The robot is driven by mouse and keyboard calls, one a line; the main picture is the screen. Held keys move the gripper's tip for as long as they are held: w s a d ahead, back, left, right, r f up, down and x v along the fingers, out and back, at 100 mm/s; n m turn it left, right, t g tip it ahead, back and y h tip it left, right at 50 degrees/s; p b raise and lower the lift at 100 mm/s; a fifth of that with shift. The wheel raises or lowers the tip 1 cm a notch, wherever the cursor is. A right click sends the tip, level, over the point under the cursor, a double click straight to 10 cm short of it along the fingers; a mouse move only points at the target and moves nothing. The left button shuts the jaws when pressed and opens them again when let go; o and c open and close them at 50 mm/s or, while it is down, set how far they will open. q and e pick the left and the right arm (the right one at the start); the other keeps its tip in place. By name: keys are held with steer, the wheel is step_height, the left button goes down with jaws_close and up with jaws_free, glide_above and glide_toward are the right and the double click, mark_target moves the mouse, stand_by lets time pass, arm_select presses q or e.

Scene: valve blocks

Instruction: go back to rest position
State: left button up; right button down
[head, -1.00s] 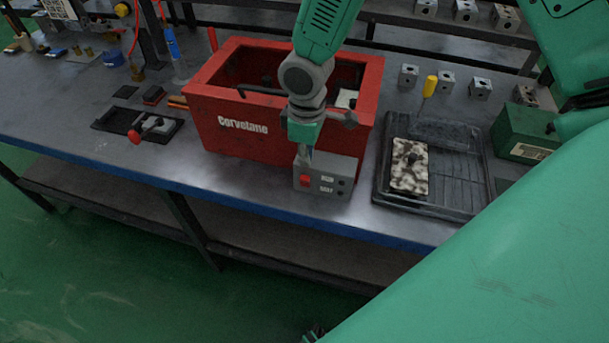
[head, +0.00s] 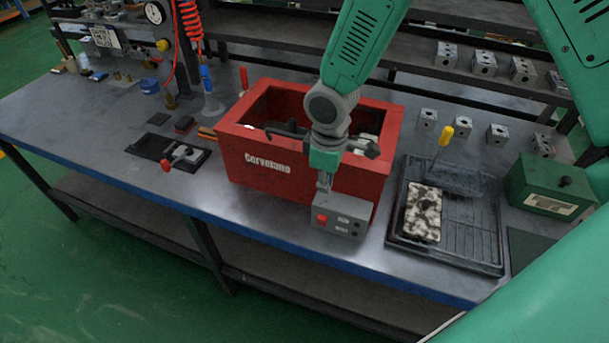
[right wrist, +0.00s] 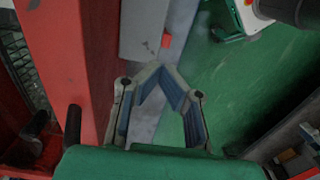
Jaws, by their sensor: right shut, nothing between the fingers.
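My right gripper (head: 325,186) hangs fingers down in front of the red crate (head: 262,176), near the grey control box (head: 345,222) with a red button. In the right wrist view the fingers of the right gripper (right wrist: 157,68) come together at the tips, with nothing between them. The red crate (right wrist: 88,50) fills the left of that view, and the grey box (right wrist: 142,30) lies beyond the tips. I cannot tell whether the gripper touches the box. My left gripper is not in view.
A black tray (head: 470,240) with a speckled block (head: 423,213) lies right of the crate. A green box (head: 550,186) stands farther right. Several metal blocks (head: 496,134) stand behind. A red-handled clamp (head: 182,158) lies left. The table front (head: 120,172) is fairly clear.

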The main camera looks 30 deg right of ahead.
steer(key=s+f+m+b, duration=0.3)
steer(key=s+f+b, duration=0.4)
steer(key=s+f, duration=0.4)
steer(key=s+d+f+m+b, duration=0.1)
steer(key=s+f+m+b, duration=0.3)
steer(key=s+f+b, duration=0.3)
steer(key=s+f, duration=0.4)
steer(key=f, duration=0.5)
steer(key=shift+s+f+m+t, duration=0.25)
steer(key=shift+s+m+t, duration=0.05)
steer(key=shift+s, duration=0.05)
steer(key=shift+d, duration=0.1)
